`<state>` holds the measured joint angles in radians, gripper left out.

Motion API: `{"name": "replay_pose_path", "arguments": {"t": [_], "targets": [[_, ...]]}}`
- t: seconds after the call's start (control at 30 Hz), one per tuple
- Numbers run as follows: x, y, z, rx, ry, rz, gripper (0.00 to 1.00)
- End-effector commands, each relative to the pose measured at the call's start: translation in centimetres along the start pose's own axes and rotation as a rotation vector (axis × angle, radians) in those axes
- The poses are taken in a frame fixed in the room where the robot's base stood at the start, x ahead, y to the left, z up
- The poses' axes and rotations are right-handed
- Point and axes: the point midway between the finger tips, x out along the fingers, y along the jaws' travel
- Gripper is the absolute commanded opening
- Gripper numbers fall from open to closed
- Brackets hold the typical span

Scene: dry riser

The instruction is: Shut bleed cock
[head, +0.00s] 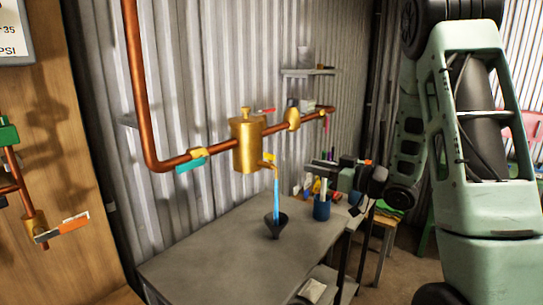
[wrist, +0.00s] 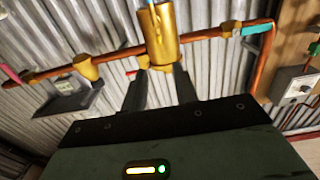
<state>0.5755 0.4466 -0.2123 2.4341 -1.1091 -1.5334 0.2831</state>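A brass vessel (head: 247,147) sits in the copper pipe run on the corrugated wall. A small brass spout with a yellow part (head: 268,159) is low on its right side. A blue stream (head: 276,195) falls from there into a dark funnel (head: 275,226). A short red lever (head: 265,111) shows by the vessel's top. My gripper (head: 316,165) is right of the vessel in the head view. In the wrist view the gripper (wrist: 161,74) is open and empty, its fingertips towards the vessel (wrist: 161,35); the red lever (wrist: 131,73) shows beside the left finger. Contact cannot be told.
A teal lever (head: 190,163) and a red-pink lever (head: 327,110) sit on the same pipe. A grey table (head: 210,255) below holds the funnel and a blue cup (head: 321,208) of tools. A wall shelf (head: 308,72) is behind. An orange-and-white lever (head: 62,229) is at left.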

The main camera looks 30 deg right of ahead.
Motion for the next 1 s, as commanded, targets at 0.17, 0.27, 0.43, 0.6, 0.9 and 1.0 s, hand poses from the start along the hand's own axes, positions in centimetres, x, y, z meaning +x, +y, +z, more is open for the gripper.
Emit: {"name": "replay_pose_path", "arguments": {"t": [0.17, 0.27, 0.43, 0.6, 0.9, 1.0], "targets": [[3.9, -0.1, -0.3, -0.001, -0.001, -0.005, 0.29], [6.0, -0.2, -0.3, -0.001, -0.001, -0.005, 0.29], [9.5, -0.1, -0.2, -0.001, -0.002, -0.003, 0.29], [12.3, -0.1, -0.2, -0.001, -0.002, -0.003, 0.29], [14.3, 0.0, 0.0, -0.001, -0.001, 0.0, 0.29], [14.3, 0.0, 0.0, -0.001, -0.001, 0.001, 0.29]]}}
